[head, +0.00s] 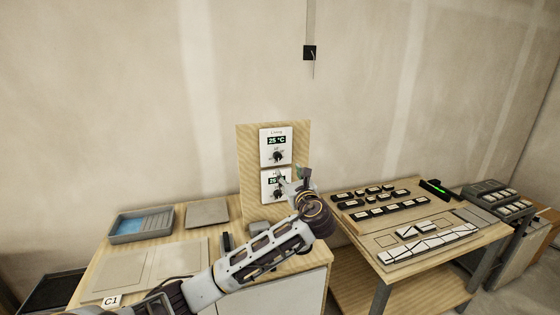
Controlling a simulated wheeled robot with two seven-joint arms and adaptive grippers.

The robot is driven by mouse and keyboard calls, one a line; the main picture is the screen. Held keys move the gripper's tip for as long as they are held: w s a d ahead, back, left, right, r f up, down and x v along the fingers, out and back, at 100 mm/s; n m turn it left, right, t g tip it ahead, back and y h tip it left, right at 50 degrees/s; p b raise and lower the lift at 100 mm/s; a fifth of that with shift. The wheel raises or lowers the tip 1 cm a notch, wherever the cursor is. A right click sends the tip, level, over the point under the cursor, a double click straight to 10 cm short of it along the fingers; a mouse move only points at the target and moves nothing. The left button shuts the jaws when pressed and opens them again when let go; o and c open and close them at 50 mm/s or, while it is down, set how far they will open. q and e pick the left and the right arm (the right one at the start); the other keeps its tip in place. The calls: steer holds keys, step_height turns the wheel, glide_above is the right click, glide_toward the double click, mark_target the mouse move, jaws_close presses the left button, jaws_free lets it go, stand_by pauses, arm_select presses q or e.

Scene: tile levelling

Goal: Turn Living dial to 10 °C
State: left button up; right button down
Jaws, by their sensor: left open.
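The Living dial (278,157) is a black knob on the upper white thermostat plate, labelled Living. Its display (277,141) reads 25 °C. A second white thermostat plate (267,193) sits below it, with a display that seems to start with 26 and is partly covered. Both plates are fixed to an upright wooden board (246,160). My left gripper (293,179) is open, in front of the lower plate's right side and below the Living dial. Whether it touches anything is unclear. My right gripper is not in view.
The left bench holds a blue tray (143,223), a flat grey square (207,212) and large panels (150,268). The right bench carries rows of black-and-white blocks (393,207), white tiles (430,245) and a green-lit level (436,188).

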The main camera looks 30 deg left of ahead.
mark_target(279, 158)
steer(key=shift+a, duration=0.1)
arm_select(q)
steer(key=p+x, duration=0.3)
steer(key=x, duration=1)
steer(key=shift+w+a, duration=0.25)
steer(key=shift+w, duration=0.05)
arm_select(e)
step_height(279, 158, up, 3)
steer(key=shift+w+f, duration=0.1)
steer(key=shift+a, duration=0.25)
arm_select(q)
steer(key=c, duration=1)
